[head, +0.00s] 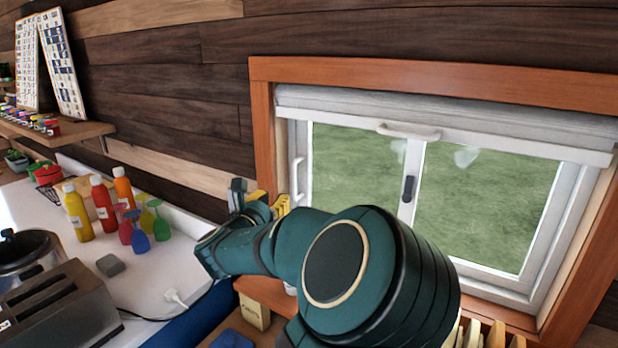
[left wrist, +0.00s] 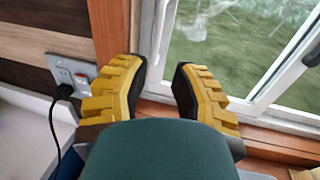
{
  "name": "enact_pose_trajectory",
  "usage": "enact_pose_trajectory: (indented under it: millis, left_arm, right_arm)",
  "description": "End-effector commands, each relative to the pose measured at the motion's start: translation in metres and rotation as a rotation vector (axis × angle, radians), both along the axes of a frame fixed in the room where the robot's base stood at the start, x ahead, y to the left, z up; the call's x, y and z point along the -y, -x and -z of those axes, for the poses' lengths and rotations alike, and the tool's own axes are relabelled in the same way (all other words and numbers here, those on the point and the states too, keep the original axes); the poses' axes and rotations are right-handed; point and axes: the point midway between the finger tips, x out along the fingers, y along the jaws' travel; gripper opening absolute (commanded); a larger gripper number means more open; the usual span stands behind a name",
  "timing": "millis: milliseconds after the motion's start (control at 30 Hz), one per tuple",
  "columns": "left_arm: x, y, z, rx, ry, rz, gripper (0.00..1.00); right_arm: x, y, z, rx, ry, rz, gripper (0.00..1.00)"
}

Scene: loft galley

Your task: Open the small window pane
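The window is a white sliding-type frame in an orange wood surround. Its narrower left pane (head: 355,165) has a white upright handle (head: 297,178) at its left edge. A dark latch (head: 409,188) sits on the middle bar beside the right pane (head: 490,205). The panes look closed in the head view. My left gripper (head: 260,198) is just left of the window's left edge, partly hidden by my arm. In the left wrist view its yellow fingers (left wrist: 158,88) are apart with nothing between them; the window frame stands behind them. My right gripper is not in view.
A rolled blind (head: 440,115) with a white grip hangs at the window top. Bottles (head: 78,212), a toaster (head: 60,305) and a grey sponge (head: 110,265) stand on the counter at left. A wall outlet (left wrist: 75,77) with a plugged black cord is left of my fingers.

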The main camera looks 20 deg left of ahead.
Motion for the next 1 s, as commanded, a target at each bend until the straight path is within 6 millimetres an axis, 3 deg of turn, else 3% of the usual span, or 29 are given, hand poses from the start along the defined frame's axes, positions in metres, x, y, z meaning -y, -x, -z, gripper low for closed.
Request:
enact_pose_trajectory:
  millis: [600,800,1000]
  left_arm:
    - [-0.007,-0.108,0.001,-0.003,0.004,-0.002,0.25]
    - [-0.008,-0.127,0.001,-0.003,0.005,-0.003,0.25]
    - [-0.008,-0.133,0.002,-0.003,0.007,-0.002,0.25]
  right_arm:
    - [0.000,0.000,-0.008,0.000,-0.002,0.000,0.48]
    - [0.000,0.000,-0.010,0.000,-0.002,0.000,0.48]
    - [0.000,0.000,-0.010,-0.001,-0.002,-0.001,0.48]
